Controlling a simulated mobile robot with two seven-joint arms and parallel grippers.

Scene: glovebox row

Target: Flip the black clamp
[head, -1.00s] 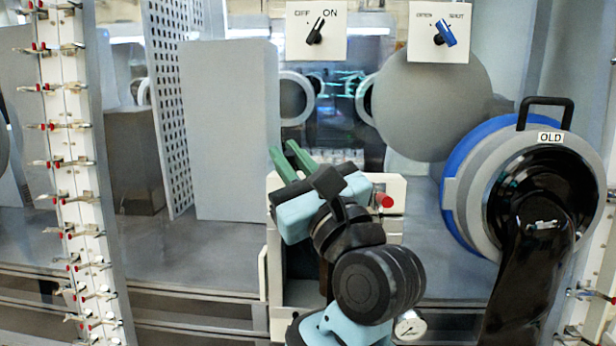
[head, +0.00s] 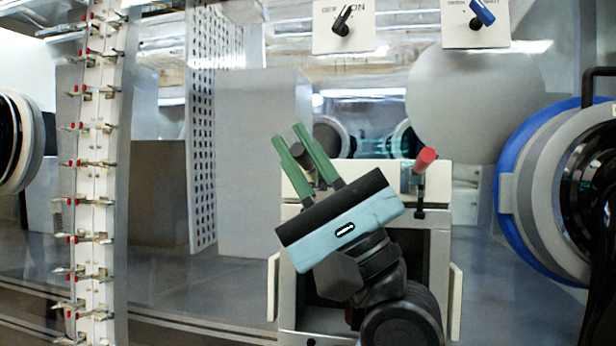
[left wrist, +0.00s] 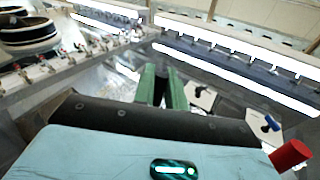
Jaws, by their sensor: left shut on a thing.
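The black clamp (head: 303,157) is a dark upright handle at the front of a cream box (head: 436,241). It shows between the two green fingers of my left gripper (head: 291,132), partly hidden by them. My left gripper is shut on it and tilts up to the left. In the left wrist view, a dark piece (left wrist: 158,93) sits between the green fingers (left wrist: 163,72). A second clamp with a red handle (head: 425,160) stands at the box's right top edge, clear of the gripper. My right gripper is not in view.
A black-knob switch plate (head: 325,38) and a blue-knob switch plate (head: 460,36) are above. A large round port with a blue ring (head: 510,189) is at right. A post with several red-tipped clamps (head: 99,199) stands at left.

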